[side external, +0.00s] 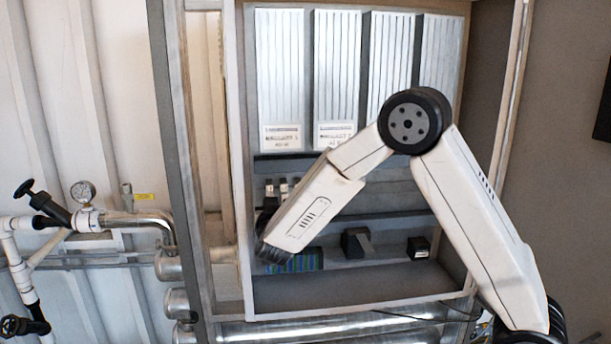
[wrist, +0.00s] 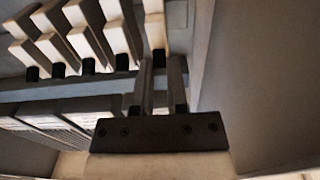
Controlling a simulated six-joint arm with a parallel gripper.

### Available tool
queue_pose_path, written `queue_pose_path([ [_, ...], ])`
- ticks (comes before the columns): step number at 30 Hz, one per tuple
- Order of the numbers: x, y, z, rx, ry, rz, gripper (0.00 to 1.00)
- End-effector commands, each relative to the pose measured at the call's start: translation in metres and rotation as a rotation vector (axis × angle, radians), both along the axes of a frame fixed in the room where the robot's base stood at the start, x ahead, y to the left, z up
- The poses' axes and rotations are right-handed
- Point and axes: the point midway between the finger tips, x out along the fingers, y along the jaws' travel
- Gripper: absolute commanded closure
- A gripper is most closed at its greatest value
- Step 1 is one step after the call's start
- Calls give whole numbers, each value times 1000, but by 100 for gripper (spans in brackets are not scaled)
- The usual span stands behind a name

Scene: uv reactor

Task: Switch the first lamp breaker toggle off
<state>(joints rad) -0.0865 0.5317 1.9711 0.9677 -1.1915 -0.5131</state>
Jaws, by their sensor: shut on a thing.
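A row of several pale breakers with black toggles runs across the top left of the wrist view. The breaker at the row's right end (wrist: 154,28), nearest the cabinet side wall, has its black toggle (wrist: 158,58) between my fingertips. My gripper (wrist: 160,66) is shut on this toggle, one finger on each side of it. Whether the toggle stands on or off cannot be told. In the side view, part of the breaker row (side external: 283,187) shows inside the cabinet, left of my forearm. My arm hides the first breaker and my fingers there.
The cabinet side wall (wrist: 255,80) rises close to the right of my gripper in the wrist view. Neighbouring breakers stand close on the left. Tall ribbed ballast panels (side external: 281,70) fill the cabinet top. A black box (side external: 356,242) and a smaller one (side external: 418,247) sit lower right.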

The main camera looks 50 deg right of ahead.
Motion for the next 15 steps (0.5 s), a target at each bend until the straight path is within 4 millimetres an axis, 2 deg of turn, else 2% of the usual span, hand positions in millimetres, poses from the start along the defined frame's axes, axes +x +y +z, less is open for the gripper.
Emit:
queue_pose_path([
  [15,-1,1,-12,-171,-167,1,100],
])
